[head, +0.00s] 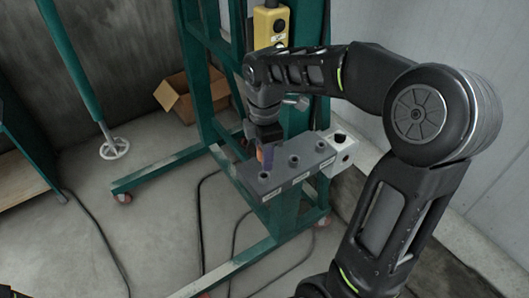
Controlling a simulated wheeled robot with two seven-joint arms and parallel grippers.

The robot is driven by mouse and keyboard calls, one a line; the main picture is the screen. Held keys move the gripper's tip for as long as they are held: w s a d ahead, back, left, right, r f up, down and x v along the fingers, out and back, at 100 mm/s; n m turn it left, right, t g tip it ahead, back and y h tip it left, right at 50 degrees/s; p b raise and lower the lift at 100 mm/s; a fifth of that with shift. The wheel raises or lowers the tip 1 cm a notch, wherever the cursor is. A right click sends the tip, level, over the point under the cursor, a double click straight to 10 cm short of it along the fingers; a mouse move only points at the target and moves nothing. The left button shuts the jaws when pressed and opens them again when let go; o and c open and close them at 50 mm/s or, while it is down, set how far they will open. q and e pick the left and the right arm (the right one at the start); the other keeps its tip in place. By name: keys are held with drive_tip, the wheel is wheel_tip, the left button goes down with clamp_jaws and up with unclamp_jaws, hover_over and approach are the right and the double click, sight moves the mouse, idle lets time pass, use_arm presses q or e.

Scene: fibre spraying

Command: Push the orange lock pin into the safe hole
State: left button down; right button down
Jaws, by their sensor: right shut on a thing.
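The orange lock pin (260,154) shows just below my right gripper (262,146), mostly hidden by its fingers. My right gripper is shut on it and points down over the left part of a grey block (278,181). The block's top has a front-left hole (264,175), a middle hole (293,160) and a back-right hole (320,145). The pin's lower end is close to the front-left hole, but I cannot tell whether it is in or above it. Small labels on the block's front face are too small to read. My left gripper is not in view.
The block is fixed on a green wheeled frame (202,95). A white box (341,150) adjoins its right end. A yellow control box (271,27) hangs above. An open cardboard box (187,95) and black cables (199,225) lie on the floor. A grey wall stands at right.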

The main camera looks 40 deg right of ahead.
drive_tip(key=shift+f+b, duration=0.8)
drive_tip(key=shift+f, duration=0.65)
idle(0.8)
drive_tip(key=shift+f+b, duration=1)
drive_tip(key=shift+f, duration=0.7)
drive_tip(key=c, duration=1)
unclamp_jaws()
